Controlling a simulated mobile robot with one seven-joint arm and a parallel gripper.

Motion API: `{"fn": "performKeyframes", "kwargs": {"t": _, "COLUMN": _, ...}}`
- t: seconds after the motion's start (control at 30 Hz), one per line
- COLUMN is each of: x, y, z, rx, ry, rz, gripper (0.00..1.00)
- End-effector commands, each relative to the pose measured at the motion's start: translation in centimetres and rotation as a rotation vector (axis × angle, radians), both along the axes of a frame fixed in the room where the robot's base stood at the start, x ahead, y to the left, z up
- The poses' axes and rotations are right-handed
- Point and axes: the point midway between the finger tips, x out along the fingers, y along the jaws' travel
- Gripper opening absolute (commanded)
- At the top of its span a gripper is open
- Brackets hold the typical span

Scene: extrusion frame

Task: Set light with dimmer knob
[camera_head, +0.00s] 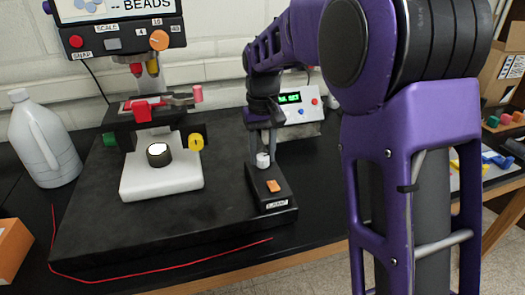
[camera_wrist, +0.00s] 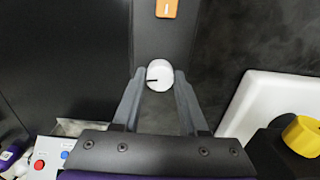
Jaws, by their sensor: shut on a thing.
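The dimmer knob is a small white round knob (camera_head: 263,160) with a dark pointer line, on a black box (camera_head: 285,206) labelled "LIGHT" or similar. An orange switch (camera_head: 273,186) sits on the same box, in front of the knob. In the wrist view the knob (camera_wrist: 159,75) lies between the fingertips of my gripper (camera_wrist: 160,80), its pointer line toward the left. My gripper comes from above and is shut on the knob. In the head view the fingers (camera_head: 263,145) reach down to the knob, and my arm hides part of the bench behind.
A white stage (camera_head: 160,180) with a lit round disc and a yellow knob (camera_head: 196,142) stands left of the box. A control box with a green display (camera_head: 298,116) is behind. A white jug (camera_head: 42,140) stands far left. A red wire (camera_head: 160,271) runs along the front.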

Motion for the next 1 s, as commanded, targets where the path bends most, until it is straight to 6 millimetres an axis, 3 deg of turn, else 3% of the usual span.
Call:
{"fn": "performKeyframes", "kwargs": {"t": 0.37, "x": 0.1, "y": 0.0, "z": 0.1, "rx": 0.001, "ry": -0.003, "rz": -0.005, "gripper": 0.0}}
{"fn": "performKeyframes", "kwargs": {"t": 0.4, "x": 0.1, "y": 0.0, "z": 0.1, "rx": 0.001, "ry": -0.003, "rz": -0.005, "gripper": 0.44}}
{"fn": "performKeyframes", "kwargs": {"t": 0.57, "x": 0.0, "y": 0.0, "z": 0.0, "rx": 0.001, "ry": -0.002, "rz": -0.005, "gripper": 0.72}}
{"fn": "performKeyframes", "kwargs": {"t": 0.87, "x": 0.0, "y": 0.0, "z": 0.1, "rx": 0.0, "ry": -0.001, "rz": -0.005, "gripper": 0.72}}
{"fn": "performKeyframes", "kwargs": {"t": 1.0, "x": 0.1, "y": 0.0, "z": 1.3, "rx": 0.001, "ry": -0.003, "rz": -0.005, "gripper": 0.72}}
